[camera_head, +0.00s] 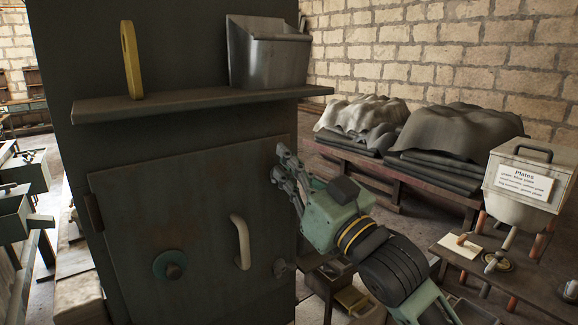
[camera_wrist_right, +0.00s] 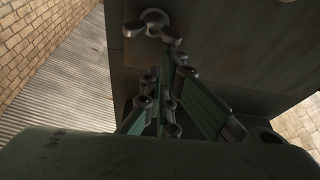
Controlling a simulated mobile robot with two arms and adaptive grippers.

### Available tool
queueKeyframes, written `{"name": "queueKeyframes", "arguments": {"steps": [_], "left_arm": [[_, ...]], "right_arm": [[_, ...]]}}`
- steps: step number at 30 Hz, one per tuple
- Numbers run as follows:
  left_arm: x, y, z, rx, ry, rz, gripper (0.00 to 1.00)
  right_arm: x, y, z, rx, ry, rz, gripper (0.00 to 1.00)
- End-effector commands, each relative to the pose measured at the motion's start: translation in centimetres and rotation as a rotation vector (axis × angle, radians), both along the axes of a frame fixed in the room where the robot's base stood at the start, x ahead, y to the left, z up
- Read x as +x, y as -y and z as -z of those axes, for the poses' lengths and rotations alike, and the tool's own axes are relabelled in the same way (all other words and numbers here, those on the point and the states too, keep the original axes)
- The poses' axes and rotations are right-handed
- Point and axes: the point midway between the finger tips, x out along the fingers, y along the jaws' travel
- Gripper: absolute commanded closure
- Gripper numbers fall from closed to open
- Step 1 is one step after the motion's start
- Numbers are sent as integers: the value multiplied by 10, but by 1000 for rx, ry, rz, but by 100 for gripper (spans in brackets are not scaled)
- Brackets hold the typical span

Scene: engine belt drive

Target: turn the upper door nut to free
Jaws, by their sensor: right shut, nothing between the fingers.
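The dark metal door (camera_head: 190,225) is closed on the tall cabinet. My right gripper (camera_head: 284,160) is at the door's upper right edge, its fingers shut and empty. In the right wrist view, a grey wing nut (camera_wrist_right: 154,22) with rounded lobes sits just beyond the shut fingertips (camera_wrist_right: 168,68); by the gripper's place, it appears to be the upper door nut. Whether the fingertips touch it I cannot tell. In the head view the fingers largely cover that nut. The lower door nut (camera_head: 283,268) shows at the door's lower right edge. My left gripper is out of view.
The door has a pale handle (camera_head: 241,242) and a round teal knob (camera_head: 169,265). At right stand covered stacks (camera_head: 455,135) and a box labelled Plates (camera_head: 525,180).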

Motion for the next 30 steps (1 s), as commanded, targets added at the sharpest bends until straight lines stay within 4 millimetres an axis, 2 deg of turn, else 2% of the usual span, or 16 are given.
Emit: {"name": "queueKeyframes", "arguments": {"steps": [17, 30], "left_arm": [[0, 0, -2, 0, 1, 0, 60], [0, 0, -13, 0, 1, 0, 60]], "right_arm": [[-2, -3, 4, -121, 83, 2, 100], [-8, -11, 12, -418, 298, 2, 100]]}}
